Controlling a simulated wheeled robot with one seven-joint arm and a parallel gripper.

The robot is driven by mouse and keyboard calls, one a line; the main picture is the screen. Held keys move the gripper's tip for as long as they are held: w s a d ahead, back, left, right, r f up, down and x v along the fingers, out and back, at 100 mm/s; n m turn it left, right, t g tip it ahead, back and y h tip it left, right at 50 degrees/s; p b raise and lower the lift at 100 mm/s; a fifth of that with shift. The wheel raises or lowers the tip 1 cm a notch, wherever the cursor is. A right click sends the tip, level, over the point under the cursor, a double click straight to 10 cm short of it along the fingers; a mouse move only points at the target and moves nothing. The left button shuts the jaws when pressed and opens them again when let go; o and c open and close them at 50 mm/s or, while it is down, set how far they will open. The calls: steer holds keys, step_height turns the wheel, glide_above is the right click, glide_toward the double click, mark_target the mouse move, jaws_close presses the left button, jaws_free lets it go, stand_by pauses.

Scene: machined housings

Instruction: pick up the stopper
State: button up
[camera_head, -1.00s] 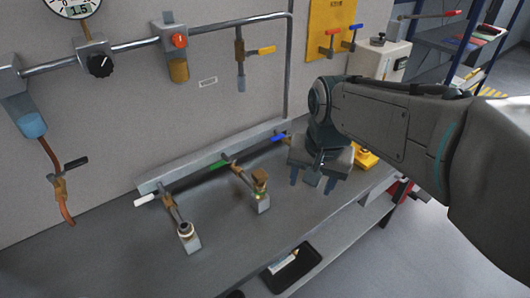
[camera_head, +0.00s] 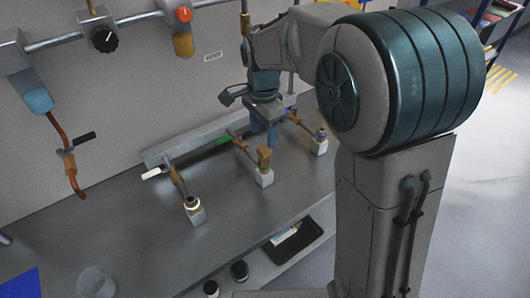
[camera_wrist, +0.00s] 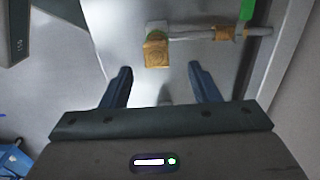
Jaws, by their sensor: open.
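The stopper appears to be the small brown block-shaped plug (camera_head: 264,155) on top of the middle pipe stub, which stands on a pale block (camera_head: 264,178) on the bench. In the wrist view a tan-brown block (camera_wrist: 157,52), apparently the same piece, lies ahead of the fingers at the end of a pipe, roughly centred between them. My gripper (camera_head: 263,138) is just above and behind it in the head view, pointing down. In the wrist view my gripper (camera_wrist: 160,68) is open with nothing between its two dark blue fingers. Whether a fingertip touches the plug is unclear.
A left pipe stub (camera_head: 192,203) with a white handle and a right stub (camera_head: 320,138) flank the middle one. A green handle (camera_wrist: 246,9) is near the pipe. A black tray (camera_head: 293,243) sits below the bench front.

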mark_target(264, 148)
steer(key=shift+s+d+f+p, duration=0.1)
steer(key=shift+f+p, duration=0.1)
steer(key=shift+f, duration=1.5)
steer(key=shift+s+f+p, duration=0.1)
steer(key=shift+f+p, duration=0.1)
steer(key=shift+f, duration=1.45)
steer(key=c, duration=1.1)
